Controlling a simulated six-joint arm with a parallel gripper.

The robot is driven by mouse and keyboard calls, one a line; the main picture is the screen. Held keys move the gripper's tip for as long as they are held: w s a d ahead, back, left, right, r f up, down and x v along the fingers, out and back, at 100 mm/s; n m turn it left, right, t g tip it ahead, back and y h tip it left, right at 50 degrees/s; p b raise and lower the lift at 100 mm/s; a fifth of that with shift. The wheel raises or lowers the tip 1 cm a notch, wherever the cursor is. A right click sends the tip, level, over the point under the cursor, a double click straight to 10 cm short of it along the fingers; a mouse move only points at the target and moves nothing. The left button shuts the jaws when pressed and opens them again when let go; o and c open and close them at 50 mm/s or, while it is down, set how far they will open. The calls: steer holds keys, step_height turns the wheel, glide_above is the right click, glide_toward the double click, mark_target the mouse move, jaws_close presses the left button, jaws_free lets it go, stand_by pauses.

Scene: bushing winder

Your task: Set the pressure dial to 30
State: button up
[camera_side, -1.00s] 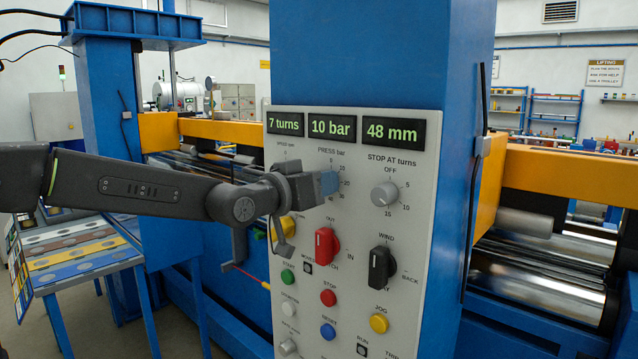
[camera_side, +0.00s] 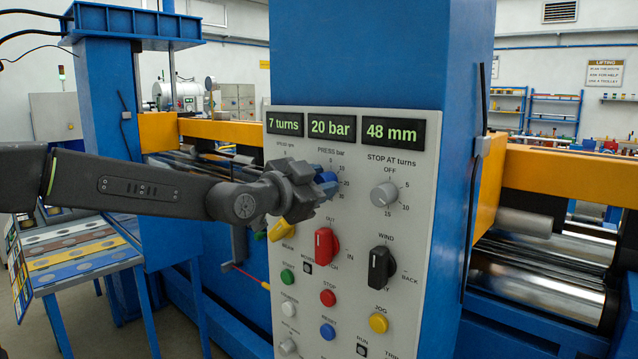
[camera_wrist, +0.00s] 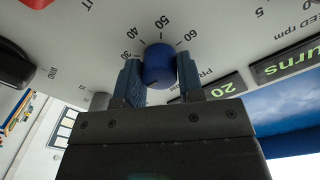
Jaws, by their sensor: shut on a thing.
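The pressure dial is a blue knob (camera_wrist: 159,66) on the grey control panel (camera_side: 352,280), under the label PRESS bar. My gripper (camera_wrist: 158,80) is shut on it, one finger on each side, in the wrist view. In the side view my gripper (camera_side: 322,183) covers most of the knob and the left part of its scale. The wrist view shows scale marks 30, 40, 50 and 60 around the knob; its pointer is hard to make out. The pressure display (camera_side: 331,126) reads 20 bar.
The STOP AT turns knob (camera_side: 384,194) is to the right. A red selector (camera_side: 325,245), a black selector (camera_side: 381,267) and a yellow selector (camera_side: 283,231) sit lower on the panel. Several push buttons are below.

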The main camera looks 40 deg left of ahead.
steer(key=m, duration=0.8)
steer(key=shift+m, duration=0.3)
stand_by(0.3)
steer(key=o, duration=0.9)
steer(key=shift+s, duration=0.1)
steer(key=s, duration=1.3)
steer(key=shift+s+r, duration=0.2)
steer(key=shift+s, duration=0.15)
